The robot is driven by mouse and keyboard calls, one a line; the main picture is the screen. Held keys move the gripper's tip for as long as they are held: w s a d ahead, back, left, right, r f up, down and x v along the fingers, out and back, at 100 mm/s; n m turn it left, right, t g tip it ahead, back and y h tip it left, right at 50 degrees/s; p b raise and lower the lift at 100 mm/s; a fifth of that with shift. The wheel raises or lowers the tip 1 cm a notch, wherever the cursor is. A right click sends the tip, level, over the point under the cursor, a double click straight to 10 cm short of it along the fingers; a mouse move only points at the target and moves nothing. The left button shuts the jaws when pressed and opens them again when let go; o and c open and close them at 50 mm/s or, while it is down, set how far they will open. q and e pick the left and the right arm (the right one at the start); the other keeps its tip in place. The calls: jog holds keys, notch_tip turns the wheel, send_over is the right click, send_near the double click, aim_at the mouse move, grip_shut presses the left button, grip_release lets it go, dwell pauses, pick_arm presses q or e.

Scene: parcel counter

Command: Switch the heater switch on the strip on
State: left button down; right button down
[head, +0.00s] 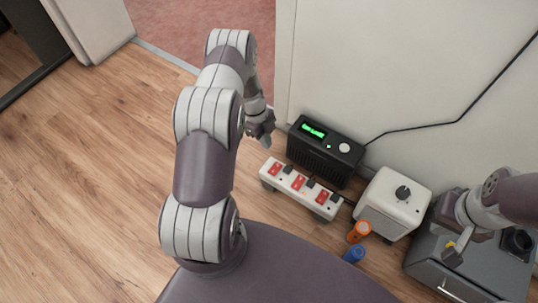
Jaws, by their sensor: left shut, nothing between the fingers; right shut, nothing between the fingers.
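A white power strip (286,187) with three red switches lies in the middle of the view. The left switch (275,169), the middle switch (298,183) and the right switch (322,197) sit in a row, with dark plugs beside them. I cannot read any labels or tell which is the heater switch, or how each rocker is set. My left gripper (264,138) is shut and empty, above and just left of the strip's left end in the picture. My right gripper (454,254) is shut and empty at the far right, away from the strip.
A black box (325,152) with a lit green display stands behind the strip. A white box (393,203) with a dark knob is to its right. An orange cylinder (359,232) and blue cylinder (354,254) stand in front. A grey cabinet (425,262) is under my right arm.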

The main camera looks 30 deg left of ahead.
pick_arm(q)
jog(key=b, duration=0.6)
send_near(271, 172)
jog(key=x, duration=0.2)
jog(key=d+x, duration=0.1)
jog(key=x, duration=0.2)
jog(key=shift+w, duration=0.25)
jog(key=shift+s+f, duration=0.1)
jog(key=shift+f, duration=0.45)
jog(key=shift+f+b, duration=0.3)
jog(key=shift+b, duration=0.25)
jog(key=shift+s+f, duration=0.2)
jog(key=shift+r, duration=0.15)
jog(key=shift+w+r+b, duration=0.2)
jog(key=shift+w+b, duration=0.15)
jog(key=shift+w, duration=0.4)
